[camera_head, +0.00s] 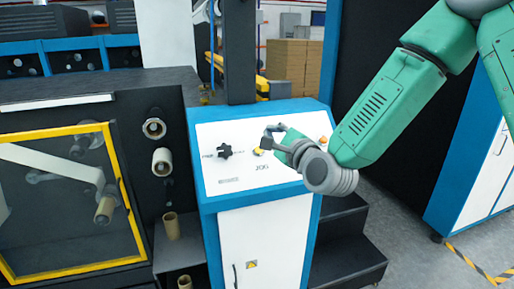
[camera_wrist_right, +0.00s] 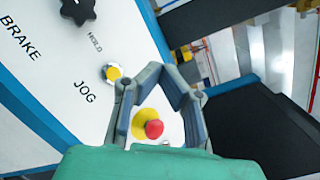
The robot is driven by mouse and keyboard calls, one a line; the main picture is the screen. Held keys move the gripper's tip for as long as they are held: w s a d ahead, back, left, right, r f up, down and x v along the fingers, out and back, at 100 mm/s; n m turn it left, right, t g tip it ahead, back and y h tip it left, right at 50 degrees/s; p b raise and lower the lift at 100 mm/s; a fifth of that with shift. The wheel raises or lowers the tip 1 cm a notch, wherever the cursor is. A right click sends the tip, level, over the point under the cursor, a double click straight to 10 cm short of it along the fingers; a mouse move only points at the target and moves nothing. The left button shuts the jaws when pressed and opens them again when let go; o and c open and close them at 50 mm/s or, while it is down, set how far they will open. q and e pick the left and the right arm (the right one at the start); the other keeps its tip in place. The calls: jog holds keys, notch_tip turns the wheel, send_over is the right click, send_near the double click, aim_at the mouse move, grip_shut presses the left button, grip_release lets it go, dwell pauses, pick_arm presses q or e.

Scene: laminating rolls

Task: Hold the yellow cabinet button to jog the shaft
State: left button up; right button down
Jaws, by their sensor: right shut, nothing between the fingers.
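The yellow jog button (camera_head: 258,152) sits on the white sloped panel of the blue cabinet, above the JOG label. It also shows in the right wrist view (camera_wrist_right: 112,73), in a pale ring and uncovered. My right gripper (camera_head: 268,140) is over the panel, very close to the button in the head view. In the wrist view its fingers (camera_wrist_right: 158,72) are shut and empty, with the tips to the right of the button. I see no contact with the button. My left gripper is not in view.
A black star knob (camera_head: 224,151) is left of the button. A red button on a yellow base (camera_wrist_right: 153,128) shows through the gap between my finger links. A yellow-framed guard door (camera_head: 122,190) and roll spindles stand at left. Dark steps (camera_head: 345,245) are at right.

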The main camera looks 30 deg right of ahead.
jog(key=w+f+b, duration=0.2)
jog(key=w+f, duration=0.1)
jog(key=w+f+b, duration=0.1)
jog(key=f, duration=0.1)
jog(key=shift+w+d+f+b, duration=0.15)
jog(key=shift+w+d+b, duration=0.25)
jog(key=shift+w+d+f+b, duration=0.4)
jog(key=shift+w+f+b, duration=0.1)
jog(key=shift+w+f, duration=0.1)
jog(key=shift+a+r, duration=0.15)
jog(key=shift+a, duration=0.1)
jog(key=shift+d, duration=0.15)
dwell(0.7)
jog(key=shift+w+f+b, duration=0.25)
jog(key=shift+f+b, duration=0.05)
